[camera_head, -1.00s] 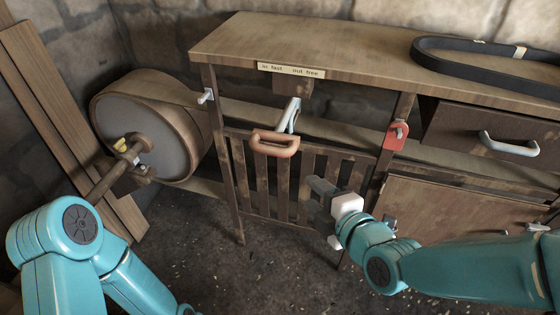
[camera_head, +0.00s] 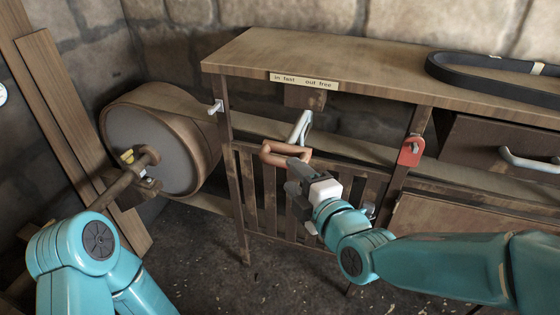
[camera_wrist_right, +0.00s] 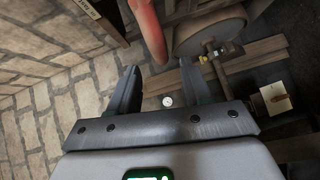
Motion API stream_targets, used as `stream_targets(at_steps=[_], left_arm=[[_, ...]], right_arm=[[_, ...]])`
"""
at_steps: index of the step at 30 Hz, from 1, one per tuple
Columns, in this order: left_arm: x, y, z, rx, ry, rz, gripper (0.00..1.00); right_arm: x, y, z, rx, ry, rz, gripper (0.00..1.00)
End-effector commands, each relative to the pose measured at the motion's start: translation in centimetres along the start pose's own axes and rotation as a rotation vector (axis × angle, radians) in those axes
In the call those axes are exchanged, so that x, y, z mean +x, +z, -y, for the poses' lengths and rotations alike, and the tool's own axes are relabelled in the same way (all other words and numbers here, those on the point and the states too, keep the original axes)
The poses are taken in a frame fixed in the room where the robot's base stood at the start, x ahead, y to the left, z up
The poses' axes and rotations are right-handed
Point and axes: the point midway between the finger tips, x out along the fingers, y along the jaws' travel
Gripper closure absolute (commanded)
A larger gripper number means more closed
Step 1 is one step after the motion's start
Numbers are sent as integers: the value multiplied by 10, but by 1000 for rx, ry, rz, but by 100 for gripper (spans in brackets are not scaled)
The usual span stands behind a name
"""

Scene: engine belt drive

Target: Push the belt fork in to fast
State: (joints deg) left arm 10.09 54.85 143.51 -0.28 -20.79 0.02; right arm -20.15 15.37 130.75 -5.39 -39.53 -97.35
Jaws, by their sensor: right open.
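The belt fork shows in the head view as a pale metal bar (camera_head: 301,127) with an orange-red loop handle (camera_head: 270,156), hanging below the bench top. A label (camera_head: 303,81) above it reads "in fast" on the left and "out free" on the right. My right gripper (camera_head: 294,178) is open just below and in front of the handle, overlapping its lower right part. In the right wrist view the handle (camera_wrist_right: 147,28) curves down just beyond and between the spread fingers (camera_wrist_right: 160,75); contact cannot be told. My left gripper is out of view.
A flat belt (camera_head: 360,148) runs from the large drum (camera_head: 160,147) behind the slatted guard (camera_head: 270,195). A red latch (camera_head: 411,150) is on the right post. A black belt loop (camera_head: 480,75) lies on the bench top (camera_head: 370,70). The floor below is open.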

Motion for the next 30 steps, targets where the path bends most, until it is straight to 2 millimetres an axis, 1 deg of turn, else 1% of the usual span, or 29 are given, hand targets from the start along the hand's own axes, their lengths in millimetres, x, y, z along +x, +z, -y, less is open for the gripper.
stream_targets(at_steps=[1, 3, 6, 9, 14, 22, 23, 24, 26, 27, 30], left_arm=[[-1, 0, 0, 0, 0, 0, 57], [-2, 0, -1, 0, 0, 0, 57], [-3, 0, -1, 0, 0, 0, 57], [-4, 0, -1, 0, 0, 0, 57], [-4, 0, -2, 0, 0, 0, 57], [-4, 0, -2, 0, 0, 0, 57], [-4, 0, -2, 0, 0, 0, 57], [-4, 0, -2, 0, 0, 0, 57], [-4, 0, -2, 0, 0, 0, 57], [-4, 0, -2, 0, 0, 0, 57], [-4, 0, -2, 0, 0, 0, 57]], right_arm=[[13, -1, 0, 0, -2, -1, 51], [28, -1, 0, 0, -1, 1, 51], [46, 0, 0, 1, -1, 2, 51], [59, 0, 0, 1, 0, 2, 51], [70, 0, 0, 1, 0, 2, 51], [71, 0, 0, 1, 0, 2, 51], [71, 0, 0, 1, 0, 2, 61], [71, 0, 0, 1, 0, 2, 74], [71, 0, 0, 1, 0, 2, 94], [70, 0, 0, 1, 0, 2, 100], [70, 0, 0, 1, 0, 2, 100]])
